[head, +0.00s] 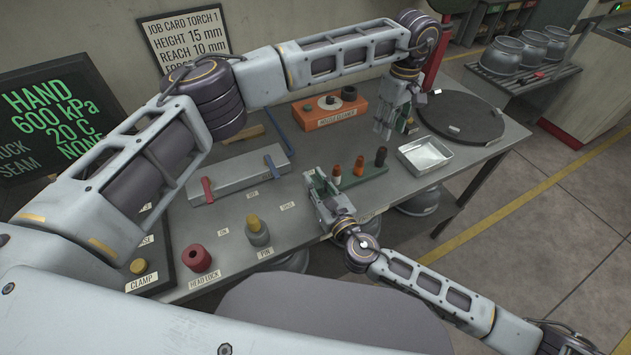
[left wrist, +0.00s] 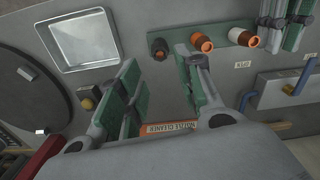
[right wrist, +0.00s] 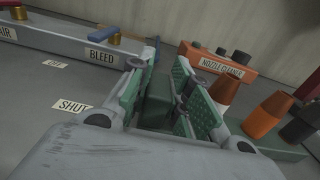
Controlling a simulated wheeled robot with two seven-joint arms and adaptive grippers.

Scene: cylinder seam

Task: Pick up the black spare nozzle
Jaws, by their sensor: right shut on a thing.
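The black spare nozzle (head: 381,156) stands at the right end of a green rack (head: 362,178), beside an orange nozzle (head: 359,166) and a white-and-orange one (head: 337,174). It also shows in the left wrist view (left wrist: 159,48), beyond the fingertips, and at the right edge of the right wrist view (right wrist: 301,124). My left gripper (head: 384,128) is open and empty, apart from the nozzle on the far side of the rack; its spread fingers fill the left wrist view (left wrist: 165,82). My right gripper (head: 322,188) is shut on the rack's left end.
A silver tray (head: 425,156) and a dark round plate (head: 470,117) lie to the right. An orange nozzle cleaner block (head: 330,112) stands at the back. A grey valve block (head: 238,176), a red knob (head: 197,258) and a yellow-topped pin (head: 257,231) are to the left.

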